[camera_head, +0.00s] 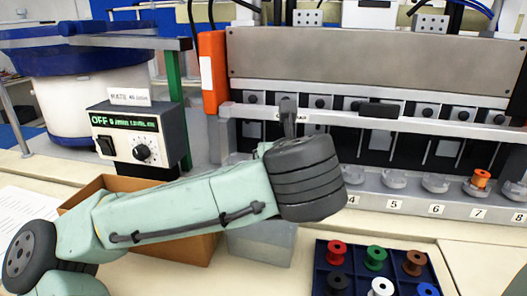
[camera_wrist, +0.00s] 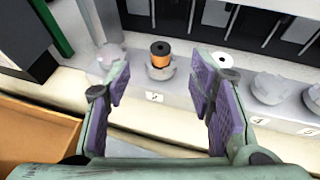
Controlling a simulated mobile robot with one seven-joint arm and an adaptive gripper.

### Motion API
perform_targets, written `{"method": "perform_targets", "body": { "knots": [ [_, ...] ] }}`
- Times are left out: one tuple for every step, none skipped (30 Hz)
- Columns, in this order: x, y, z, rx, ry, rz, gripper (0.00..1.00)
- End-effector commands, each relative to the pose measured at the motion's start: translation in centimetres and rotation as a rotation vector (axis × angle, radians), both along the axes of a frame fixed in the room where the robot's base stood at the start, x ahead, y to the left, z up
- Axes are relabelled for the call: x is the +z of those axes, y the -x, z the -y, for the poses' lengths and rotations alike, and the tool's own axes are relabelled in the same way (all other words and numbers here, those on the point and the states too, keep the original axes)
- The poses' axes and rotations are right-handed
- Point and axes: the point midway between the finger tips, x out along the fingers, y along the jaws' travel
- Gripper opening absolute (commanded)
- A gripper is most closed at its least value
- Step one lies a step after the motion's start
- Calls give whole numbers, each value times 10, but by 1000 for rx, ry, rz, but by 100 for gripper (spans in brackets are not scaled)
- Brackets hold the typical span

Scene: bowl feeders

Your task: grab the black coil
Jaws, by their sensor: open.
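In the wrist view, a coil with a black top and orange winding (camera_wrist: 160,54) stands upright on a grey holder at a numbered station. My gripper (camera_wrist: 164,78) is open, its purple-padded fingers spread to either side of that coil's line in the picture; they do not visibly touch it. In the head view this coil and my fingers are hidden behind my arm. A plain black spool (camera_head: 338,281) sits in the front left of a dark blue tray (camera_head: 320,262), partly cut off by the frame's lower edge.
A white-topped coil (camera_wrist: 222,62) stands on the holder to the right. An orange spool (camera_head: 480,179) sits at station 7. The tray also holds a red spool (camera_head: 336,250) and several others. A cardboard box (camera_head: 190,246) and control box (camera_head: 139,137) are at left.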

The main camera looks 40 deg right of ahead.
Motion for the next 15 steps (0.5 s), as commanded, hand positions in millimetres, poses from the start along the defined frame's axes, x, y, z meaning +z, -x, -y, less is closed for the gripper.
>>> {"method": "perform_targets", "body": {
  "knots": [
    [-2, -7, 4, 1, 1, -4, 49],
    [-5, -11, 6, 2, 1, -5, 49],
    [-7, -16, 10, 1, 2, -5, 49],
    [-8, -19, 13, 1, 4, -5, 49],
    [-10, -23, 15, 1, 4, -4, 49],
    [-12, -26, 17, 0, 5, -4, 49],
    [-13, -28, 19, 0, 6, -3, 49],
    [-14, -30, 20, 0, 6, -3, 49],
    [-16, -32, 21, 0, 6, -3, 49],
    [-16, -33, 22, 0, 7, -3, 49],
    [-17, -35, 23, 0, 7, -3, 49],
    [-18, -37, 25, 0, 7, -3, 49],
    [-20, -40, 26, 0, 8, -4, 49],
    [-22, -43, 28, 0, 7, -5, 49],
    [-25, -47, 31, 1, 7, -6, 49]
  ]
}}
